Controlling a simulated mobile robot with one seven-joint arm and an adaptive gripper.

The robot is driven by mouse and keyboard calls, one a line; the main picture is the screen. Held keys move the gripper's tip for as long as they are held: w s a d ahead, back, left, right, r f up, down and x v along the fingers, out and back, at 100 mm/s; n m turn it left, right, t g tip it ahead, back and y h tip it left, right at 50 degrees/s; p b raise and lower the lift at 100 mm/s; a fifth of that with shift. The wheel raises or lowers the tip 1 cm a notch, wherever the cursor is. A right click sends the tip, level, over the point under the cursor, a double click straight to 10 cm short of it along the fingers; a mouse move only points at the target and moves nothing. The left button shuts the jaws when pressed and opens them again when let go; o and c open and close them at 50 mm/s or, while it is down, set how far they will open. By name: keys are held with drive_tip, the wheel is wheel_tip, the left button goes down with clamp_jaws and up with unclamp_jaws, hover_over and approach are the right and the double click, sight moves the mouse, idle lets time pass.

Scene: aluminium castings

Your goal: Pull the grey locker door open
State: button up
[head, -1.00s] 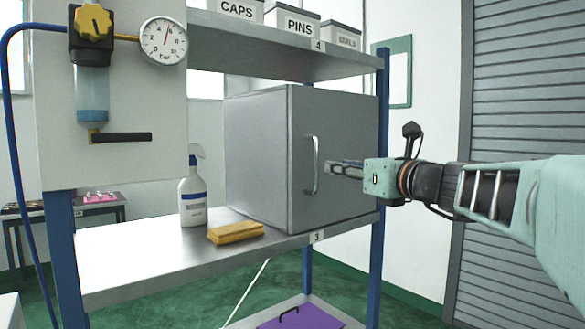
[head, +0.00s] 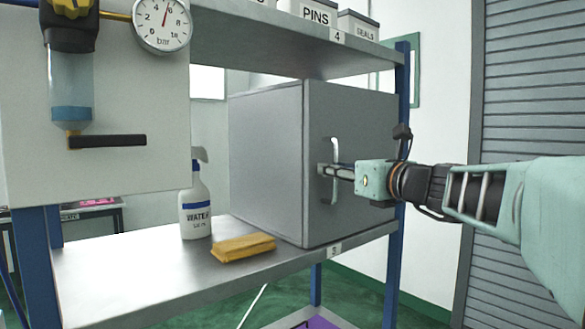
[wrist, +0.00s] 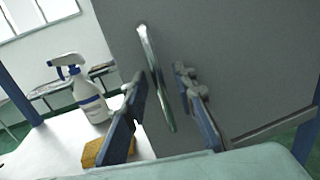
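The grey locker (head: 265,150) stands on the shelf with its door (head: 365,125) shut. A pale upright bar handle (head: 334,148) is near the door's left edge. My gripper (head: 326,172) reaches in from the right at the handle's lower half, which it partly covers. In the wrist view my gripper's (wrist: 160,85) two blue fingers are apart, one on each side of the handle (wrist: 153,70). A gap shows beside the handle, so the fingers are open around it; I cannot tell whether either touches it.
On the shelf (head: 130,275), left of the locker, stand a spray bottle (head: 195,208) and a yellow cloth (head: 243,247). A blue post (head: 398,200) rises near the locker's right side. A gauge panel (head: 120,170) hangs at the left.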

drive_tip(key=shift+w+a, duration=0.1)
drive_tip(key=shift+w, duration=0.15)
drive_tip(key=shift+s, duration=0.1)
clamp_jaws()
